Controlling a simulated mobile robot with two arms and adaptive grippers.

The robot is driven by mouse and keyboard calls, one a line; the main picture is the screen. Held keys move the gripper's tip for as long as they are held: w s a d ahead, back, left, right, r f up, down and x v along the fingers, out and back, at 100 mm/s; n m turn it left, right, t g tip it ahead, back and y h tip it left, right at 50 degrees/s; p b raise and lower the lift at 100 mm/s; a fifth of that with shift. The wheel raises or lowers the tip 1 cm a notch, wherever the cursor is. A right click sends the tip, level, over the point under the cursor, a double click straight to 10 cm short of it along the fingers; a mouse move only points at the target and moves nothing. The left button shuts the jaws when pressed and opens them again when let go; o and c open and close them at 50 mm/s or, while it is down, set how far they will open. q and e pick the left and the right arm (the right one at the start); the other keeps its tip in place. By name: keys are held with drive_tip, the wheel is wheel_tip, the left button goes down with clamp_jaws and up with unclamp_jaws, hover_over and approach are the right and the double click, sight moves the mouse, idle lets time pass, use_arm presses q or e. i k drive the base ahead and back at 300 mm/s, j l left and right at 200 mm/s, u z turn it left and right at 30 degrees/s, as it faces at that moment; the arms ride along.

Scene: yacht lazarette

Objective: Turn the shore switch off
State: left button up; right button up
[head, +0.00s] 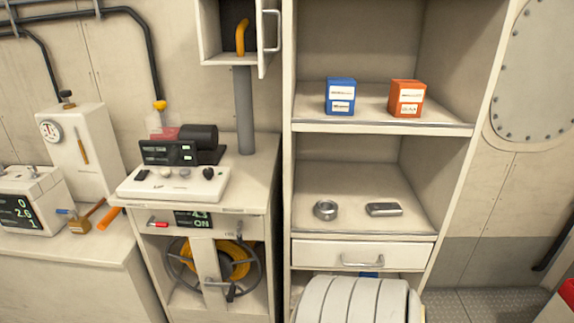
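No label that I can read names the shore switch, so I cannot tell which control it is. On the front of the middle cabinet, a small dark display (193,219) reads about 4.3 and ON. A red-tipped lever (158,224) sits left of that display, and a small dark lever (239,228) sits to its right. On top, a white sloped console (172,188) carries a dark rocker (141,173), two round buttons and a black knob (208,173). Neither of my grippers is in view, and nothing touches these controls.
Behind the console stands a dark display box (168,152). Below is a reel with yellow hose (232,262). An open wall cabinet door (268,38) hangs above. A shelf holds a blue box (341,97) and an orange box (406,99). A drawer (362,254) is shut.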

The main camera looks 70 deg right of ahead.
sight(239, 236)
drive_tip(key=z, duration=1.8)
